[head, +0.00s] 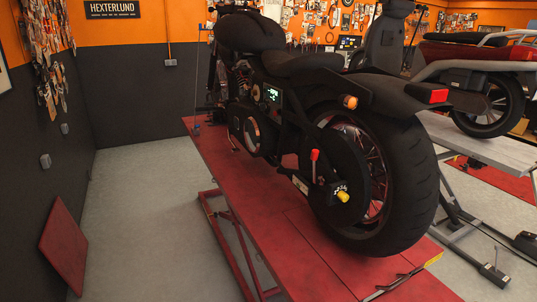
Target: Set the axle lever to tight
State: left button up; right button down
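A black motorcycle (283,66) stands on a red lift platform (222,164), its rear wheel (408,170) towards me. A lever with a red grip (314,156) stands nearly upright beside the rear wheel's hub. Close to its lower right is a yellow knob or cap (343,196) at the axle, with small markings (340,187) too small to read. I cannot tell from this view which setting the lever is at. Neither of my grippers shows in the head view.
A second motorcycle (487,80) stands on a grey lift (478,152) at the right. A red panel (64,247) leans at the lower left. The grey floor (150,200) left of the red lift is clear. Tools hang on the orange walls.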

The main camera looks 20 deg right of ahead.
aim_at(314, 153)
jog(key=i+j, duration=0.1)
jog(key=i, duration=0.3)
jog(key=i+j, duration=0.15)
jog(key=i, duration=0.3)
